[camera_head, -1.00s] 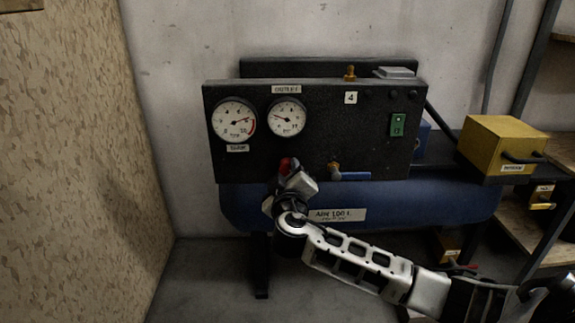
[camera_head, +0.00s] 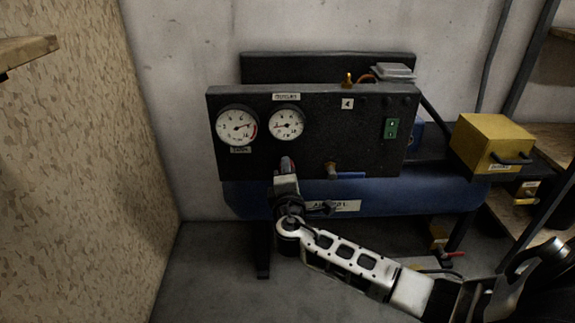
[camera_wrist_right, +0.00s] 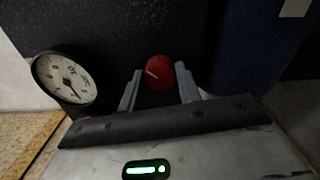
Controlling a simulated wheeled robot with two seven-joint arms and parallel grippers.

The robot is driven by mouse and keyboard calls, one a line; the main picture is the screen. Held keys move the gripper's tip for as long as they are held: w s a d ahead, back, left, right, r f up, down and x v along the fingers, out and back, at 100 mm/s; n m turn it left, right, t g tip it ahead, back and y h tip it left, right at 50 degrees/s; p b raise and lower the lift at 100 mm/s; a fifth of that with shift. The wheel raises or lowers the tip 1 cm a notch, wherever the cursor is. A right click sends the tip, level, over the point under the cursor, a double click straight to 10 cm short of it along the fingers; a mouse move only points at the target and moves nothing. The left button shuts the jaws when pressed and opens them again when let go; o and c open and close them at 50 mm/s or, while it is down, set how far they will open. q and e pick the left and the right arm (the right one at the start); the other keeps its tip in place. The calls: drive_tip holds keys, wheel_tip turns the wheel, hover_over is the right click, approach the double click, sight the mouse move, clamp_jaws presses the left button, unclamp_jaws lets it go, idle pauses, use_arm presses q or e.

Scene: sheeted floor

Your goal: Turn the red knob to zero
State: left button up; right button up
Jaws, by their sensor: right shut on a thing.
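The red knob (camera_head: 285,161) is on the lower front of the black compressor panel (camera_head: 240,165), mostly covered by my right gripper (camera_head: 287,172). In the right wrist view the round red knob (camera_wrist_right: 159,70), with a pale mark on its face, sits between the two fingers of my right gripper (camera_wrist_right: 160,76), which is shut on it. The right gauge (camera_head: 286,123) above the knob has its needle pointing left, toward the low end. The left gauge (camera_head: 237,126) has its needle pointing to the upper right. My left gripper is not in view.
The blue tank (camera_head: 420,199) lies below the panel. A yellow box (camera_head: 492,143) is at the right. A chipboard wall (camera_head: 80,170) is at the left.

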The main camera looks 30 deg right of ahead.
use_arm(q)
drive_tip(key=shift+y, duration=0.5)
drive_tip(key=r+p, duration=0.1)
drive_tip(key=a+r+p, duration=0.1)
drive_tip(key=p, duration=0.1)
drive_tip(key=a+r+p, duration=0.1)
drive_tip(key=p, duration=0.1)
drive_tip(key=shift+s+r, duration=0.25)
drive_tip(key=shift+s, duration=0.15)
use_arm(e)
drive_tip(key=n, duration=0.8)
drive_tip(key=shift+n, duration=0.3)
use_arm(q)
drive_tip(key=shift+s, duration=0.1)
use_arm(e)
drive_tip(key=o, duration=1)
drive_tip(key=shift+c, duration=0.2)
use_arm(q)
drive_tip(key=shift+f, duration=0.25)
